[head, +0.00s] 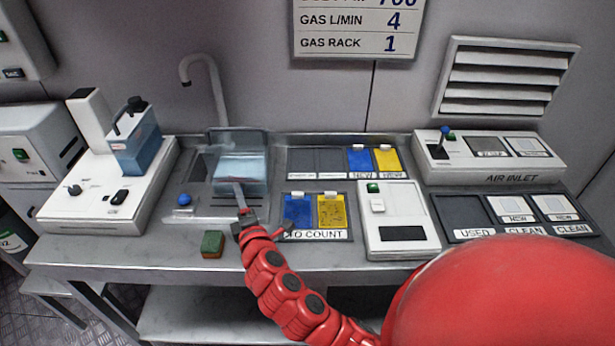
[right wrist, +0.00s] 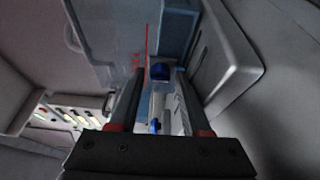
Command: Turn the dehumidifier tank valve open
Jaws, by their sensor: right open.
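A clear bluish tank (head: 240,172) sits at the sink in the head view. It also fills the upper part of the right wrist view (right wrist: 105,35), with a red line on its wall. A small blue valve (right wrist: 160,72) shows in the right wrist view at the tank's lower front. My right gripper (head: 239,188) reaches the tank's front from below. Its open fingers (right wrist: 158,75) stand on either side of the valve; I cannot tell whether they touch it. The valve is not clear in the head view. My left gripper is not in view.
A blue knob (head: 184,199) is left of the tank. A green and brown sponge (head: 212,244) lies at the counter's front. A tap (head: 207,75) arches behind. A white machine (head: 110,190) stands left; blue and yellow cards (head: 332,211) lie right.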

